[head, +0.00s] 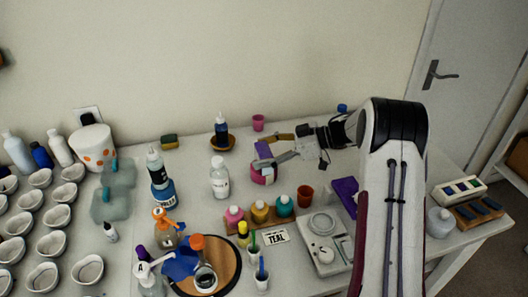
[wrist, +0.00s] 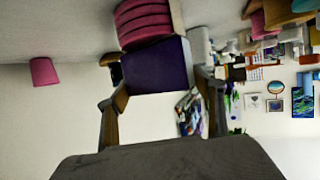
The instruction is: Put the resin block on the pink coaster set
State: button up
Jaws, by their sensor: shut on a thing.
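A purple resin block (head: 263,150) is held between the two fingers of my gripper (head: 272,151). In the wrist view the block (wrist: 160,66) shows as a dark purple square between the fingertips (wrist: 162,95). The pink coaster set (head: 262,179) stands on the table just below the block in the head view, with a pale band at its side. In the wrist view the coaster set (wrist: 143,20) shows as a pink ribbed stack right beyond the block. I cannot tell whether block and coasters touch.
A pink cup (head: 258,122) stands behind, near the wall. A white bottle (head: 220,178) is left of the coasters, and a dark bottle (head: 221,129) on a wooden dish is behind it. Coloured jars (head: 260,211) and a brown-red cup (head: 305,196) stand in front.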

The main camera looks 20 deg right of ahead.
jog(key=shift+f, duration=0.1)
jog(key=o, duration=1.3)
jog(key=shift+d+r, duration=0.2)
jog(key=v, duration=1.1)
jog(key=shift+d+r, duration=0.2)
jog(key=shift+d, duration=0.05)
